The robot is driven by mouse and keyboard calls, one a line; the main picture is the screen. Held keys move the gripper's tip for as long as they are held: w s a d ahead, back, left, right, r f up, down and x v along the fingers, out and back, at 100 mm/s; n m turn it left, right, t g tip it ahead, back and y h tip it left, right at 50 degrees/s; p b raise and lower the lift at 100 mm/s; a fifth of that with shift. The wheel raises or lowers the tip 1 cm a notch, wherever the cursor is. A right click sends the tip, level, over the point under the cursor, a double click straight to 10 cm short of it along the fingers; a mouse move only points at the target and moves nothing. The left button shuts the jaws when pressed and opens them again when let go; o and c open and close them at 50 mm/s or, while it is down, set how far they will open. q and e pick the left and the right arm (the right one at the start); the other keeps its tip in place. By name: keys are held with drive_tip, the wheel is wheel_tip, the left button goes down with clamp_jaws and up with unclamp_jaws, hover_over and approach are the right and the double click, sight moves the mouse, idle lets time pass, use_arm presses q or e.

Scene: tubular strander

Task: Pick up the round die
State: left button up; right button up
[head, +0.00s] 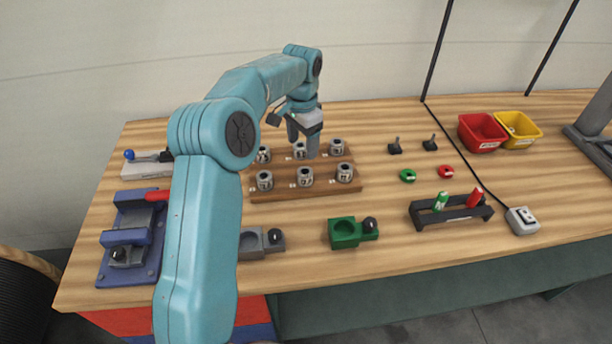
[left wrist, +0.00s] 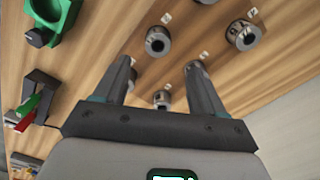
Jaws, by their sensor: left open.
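Several grey metal dies with dark central holes stand in two rows on a wooden board (head: 325,188). The front row has a left die (head: 264,180), a middle die (head: 305,177) and a right die (head: 345,172). The back row has a left die (head: 263,155), a middle die (head: 299,151) and a right die (head: 336,147). I cannot tell which is the round one; the labels are too small. My left gripper (head: 306,143) is open and empty above the board's back row. In the left wrist view, one die (left wrist: 162,99) shows between its fingers (left wrist: 160,66), apart from them.
A green holder (head: 344,233) and a grey holder (head: 252,243) stand in front of the board. A black rack (head: 452,212) with green and red items, a red bin (head: 482,133) and a yellow bin (head: 519,129) are to the right. A blue fixture (head: 131,240) is left.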

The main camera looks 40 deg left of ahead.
use_arm(q)
hover_over(303, 173)
drive_tip(key=f, duration=0.5)
drive_tip(key=shift+s+f, duration=0.25)
drive_tip(key=shift+s, duration=0.1)
drive_tip(key=shift+d+f, duration=0.25)
drive_tip(key=shift+f, duration=0.2)
wheel_tip(303, 173, down, 5)
drive_tip(key=shift+w+f+p, duration=0.1)
drive_tip(key=shift+p, duration=0.85)
drive_tip(key=shift+d, duration=0.1)
clamp_jaws()
